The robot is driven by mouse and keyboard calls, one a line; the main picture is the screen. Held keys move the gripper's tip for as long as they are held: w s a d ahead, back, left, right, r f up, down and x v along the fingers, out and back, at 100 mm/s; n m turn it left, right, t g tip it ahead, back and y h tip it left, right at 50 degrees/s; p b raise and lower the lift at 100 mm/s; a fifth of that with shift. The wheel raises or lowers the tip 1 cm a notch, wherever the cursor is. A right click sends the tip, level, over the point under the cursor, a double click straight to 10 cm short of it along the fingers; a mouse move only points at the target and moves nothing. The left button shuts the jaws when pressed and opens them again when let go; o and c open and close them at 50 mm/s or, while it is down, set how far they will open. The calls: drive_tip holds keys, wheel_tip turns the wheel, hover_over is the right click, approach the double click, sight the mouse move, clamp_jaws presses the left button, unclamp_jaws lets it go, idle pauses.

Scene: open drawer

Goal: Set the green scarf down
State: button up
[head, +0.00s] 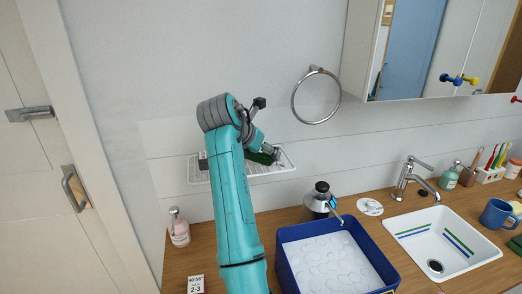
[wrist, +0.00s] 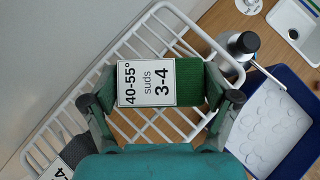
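The green scarf (wrist: 190,88) is a folded, ribbed cloth with a white label (wrist: 147,83) reading "40-55° suds 3-4". My gripper (wrist: 163,100) has a finger against each end of it and appears shut on it. In the head view the green scarf (head: 261,158) shows as a small dark green patch at the white wire rack (head: 283,169) on the wall, beside my gripper (head: 268,153). In the wrist view the rack (wrist: 216,52) spreads beneath the scarf. I cannot tell whether the scarf touches its bars.
A grey labelled cloth (wrist: 75,152) lies on the rack's left part. Below, the wooden counter holds a blue basin (head: 286,267) with suds, a dark-topped bottle (head: 318,204), a soap dispenser (head: 179,230) and a sink (head: 465,237). A towel ring (head: 295,103) hangs above.

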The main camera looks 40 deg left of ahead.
drive_tip(key=shift+o, duration=0.3)
drive_tip(key=shift+r, duration=0.15)
drive_tip(key=shift+s+r, duration=0.25)
drive_tip(key=v, duration=1.1)
drive_tip(key=shift+s, duration=0.15)
